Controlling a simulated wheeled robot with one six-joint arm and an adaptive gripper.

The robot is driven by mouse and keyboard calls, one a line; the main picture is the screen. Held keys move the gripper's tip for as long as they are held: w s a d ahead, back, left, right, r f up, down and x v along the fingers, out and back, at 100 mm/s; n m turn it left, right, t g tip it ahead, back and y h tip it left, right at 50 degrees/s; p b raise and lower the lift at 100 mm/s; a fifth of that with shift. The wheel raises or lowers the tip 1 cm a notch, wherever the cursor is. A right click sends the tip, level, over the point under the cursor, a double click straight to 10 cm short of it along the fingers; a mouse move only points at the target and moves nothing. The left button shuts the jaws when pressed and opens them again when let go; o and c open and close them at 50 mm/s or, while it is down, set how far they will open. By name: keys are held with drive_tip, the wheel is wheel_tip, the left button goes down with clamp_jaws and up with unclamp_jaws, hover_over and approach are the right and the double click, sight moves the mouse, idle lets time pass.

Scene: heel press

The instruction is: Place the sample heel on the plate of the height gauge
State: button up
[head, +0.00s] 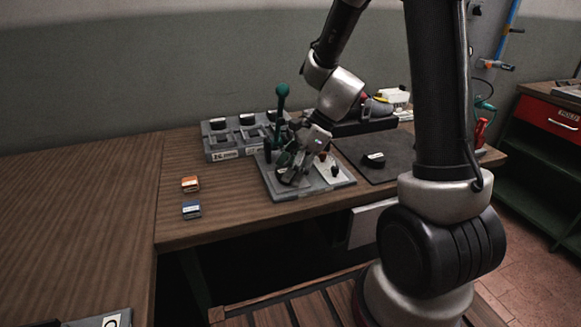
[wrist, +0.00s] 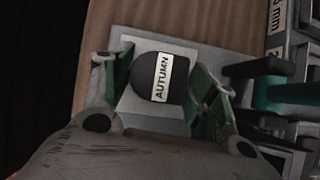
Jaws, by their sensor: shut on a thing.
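A black heel (wrist: 146,76) with a white label reading AUTUMN is between the green-padded fingers of my gripper (wrist: 161,82) in the wrist view. A light grey plate (wrist: 127,112) lies beneath the heel. I cannot tell whether the heel touches this plate or is held just above it. In the head view my gripper (head: 294,172) is low over the left part of a grey base (head: 283,191) on the bench.
A green-knobbed lever (head: 282,92) rises close behind my gripper. A grey compartment tray (head: 224,145) with black pieces stands behind. A dark mat (head: 393,146) with a black piece (head: 373,160) lies right.

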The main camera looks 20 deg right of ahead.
drive_tip(key=o, duration=1.1)
drive_tip(key=shift+c, duration=0.2)
drive_tip(key=w+v, duration=0.1)
drive_tip(key=v, duration=1.1)
drive_tip(key=s+d+r+n+t+h, duration=0.2)
drive_tip(key=s+d+r+n+h, duration=0.1)
drive_tip(key=s+n, duration=0.6)
drive_tip(key=s+d+r+n+t+h, duration=0.1)
drive_tip(key=s+d+r+n+h, duration=0.2)
drive_tip(key=s+n, duration=0.7)
drive_tip(key=shift+s+d+r+t+h, duration=0.3)
drive_tip(key=shift+s+d+r+t, duration=0.1)
drive_tip(key=shift+d+r, duration=0.75)
drive_tip(key=shift+a+r, duration=0.15)
